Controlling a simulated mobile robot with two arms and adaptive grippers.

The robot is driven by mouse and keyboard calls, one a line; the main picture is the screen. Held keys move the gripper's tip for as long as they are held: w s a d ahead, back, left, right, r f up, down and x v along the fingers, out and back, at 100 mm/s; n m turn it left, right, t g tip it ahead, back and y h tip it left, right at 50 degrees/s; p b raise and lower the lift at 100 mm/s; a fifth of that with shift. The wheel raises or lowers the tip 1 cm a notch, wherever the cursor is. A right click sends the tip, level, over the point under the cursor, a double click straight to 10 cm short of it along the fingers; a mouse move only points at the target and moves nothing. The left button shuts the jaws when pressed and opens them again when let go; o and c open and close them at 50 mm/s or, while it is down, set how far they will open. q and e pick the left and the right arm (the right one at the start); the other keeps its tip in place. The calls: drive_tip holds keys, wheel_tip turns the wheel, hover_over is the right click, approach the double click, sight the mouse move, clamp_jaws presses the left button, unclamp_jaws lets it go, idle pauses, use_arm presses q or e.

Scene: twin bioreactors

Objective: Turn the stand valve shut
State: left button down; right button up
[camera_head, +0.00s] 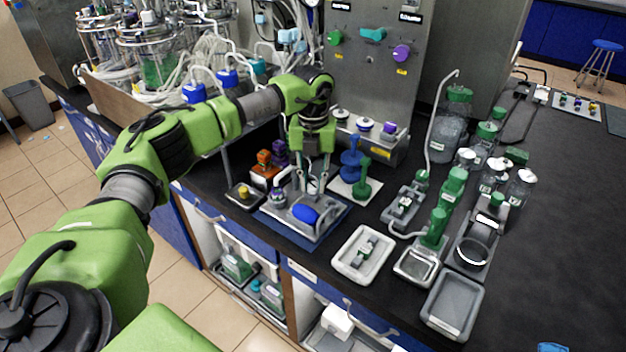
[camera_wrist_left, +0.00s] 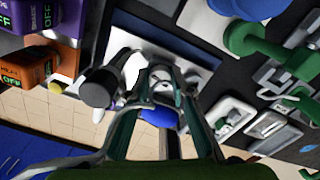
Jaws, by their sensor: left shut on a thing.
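My left gripper (camera_head: 310,188) reaches down over a small grey stand (camera_head: 284,214) on a blue mat (camera_head: 330,224) near the counter's front edge. In the left wrist view the fingers (camera_wrist_left: 162,78) are closed around a small pale metallic part, which I take to be the stand valve; the fingers hide much of it, so its turn position cannot be told. A blue oval bulb (camera_head: 305,213) lies on the stand just in front of the fingers; it also shows below them in the wrist view (camera_wrist_left: 159,117). My right gripper is not in view.
Orange and purple blocks (camera_head: 264,158) and a small tray with a yellow knob (camera_head: 244,193) stand left of the mat. Blue (camera_head: 351,160) and green (camera_head: 363,186) upright pieces stand close on the right.

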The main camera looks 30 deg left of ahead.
use_arm(q)
drive_tip(key=m, duration=0.3)
drive_tip(key=shift+m, duration=0.4)
drive_tip(key=m, duration=0.3)
drive_tip(key=shift+m, duration=0.3)
drive_tip(key=m, duration=0.3)
drive_tip(key=shift+m, duration=0.3)
drive_tip(key=shift+d+m, duration=0.1)
drive_tip(key=shift+m, duration=1.8)
drive_tip(key=shift+r, duration=0.1)
drive_tip(key=c, duration=1.8)
unclamp_jaws()
